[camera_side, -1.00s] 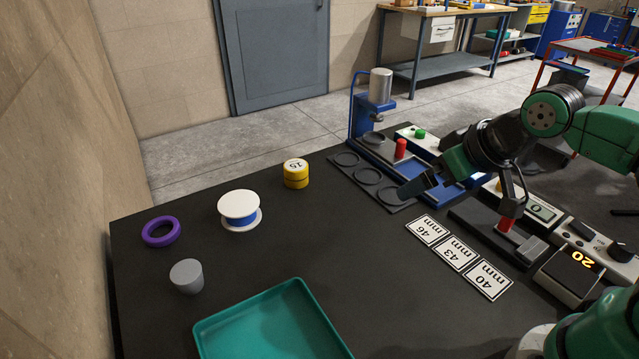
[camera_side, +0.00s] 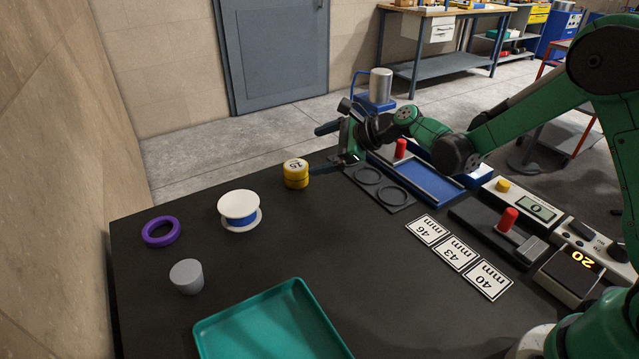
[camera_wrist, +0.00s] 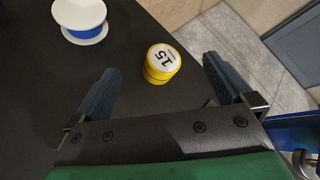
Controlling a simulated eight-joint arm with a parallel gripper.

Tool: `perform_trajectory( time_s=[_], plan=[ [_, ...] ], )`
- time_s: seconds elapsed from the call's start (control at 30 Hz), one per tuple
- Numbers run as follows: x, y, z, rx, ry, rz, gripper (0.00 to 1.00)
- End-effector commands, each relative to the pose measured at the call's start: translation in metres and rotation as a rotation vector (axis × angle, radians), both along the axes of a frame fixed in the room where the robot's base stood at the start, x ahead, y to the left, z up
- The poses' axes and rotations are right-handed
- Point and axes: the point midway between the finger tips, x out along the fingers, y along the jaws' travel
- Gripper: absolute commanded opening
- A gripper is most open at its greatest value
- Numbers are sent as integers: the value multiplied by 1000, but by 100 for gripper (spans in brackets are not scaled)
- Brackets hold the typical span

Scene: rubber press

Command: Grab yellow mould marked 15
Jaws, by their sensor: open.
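The yellow mould (camera_side: 296,174), a short round piece with a white top marked 15, stands upright near the far edge of the black table. It also shows in the wrist view (camera_wrist: 161,64), ahead of my fingertips and roughly between their lines. My gripper (camera_side: 322,149) is open and empty, just to the right of the mould in the side view. Its two blue-grey fingers are spread wide in the wrist view (camera_wrist: 160,83). I see no contact between the fingers and the mould.
A white and blue spool (camera_side: 239,211), a purple ring (camera_side: 161,231) and a grey cup (camera_side: 187,276) stand to the left. A teal tray (camera_side: 335,335) is in front. Mid-table is clear.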

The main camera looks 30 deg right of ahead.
Motion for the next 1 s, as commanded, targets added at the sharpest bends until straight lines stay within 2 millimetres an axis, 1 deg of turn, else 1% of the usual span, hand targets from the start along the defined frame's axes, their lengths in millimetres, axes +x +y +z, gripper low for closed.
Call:
perform_trajectory(
  time_s=[0.03, 0.1, 0.2, 0.3, 0.43, 0.7, 0.83, 1.0],
  plan=[
    [8, -2, -12, 94, 28, -48, 100],
    [14, -2, -25, 224, 71, -107, 100],
    [19, -4, -38, 358, 117, -165, 100],
    [21, -4, -46, 431, 144, -196, 100],
    [29, 1, -52, 458, 154, -205, 100],
    [56, 21, -65, 455, 152, -204, 100],
    [63, 25, -68, 453, 152, -205, 100],
    [64, 26, -69, 453, 151, -206, 100]
  ],
)
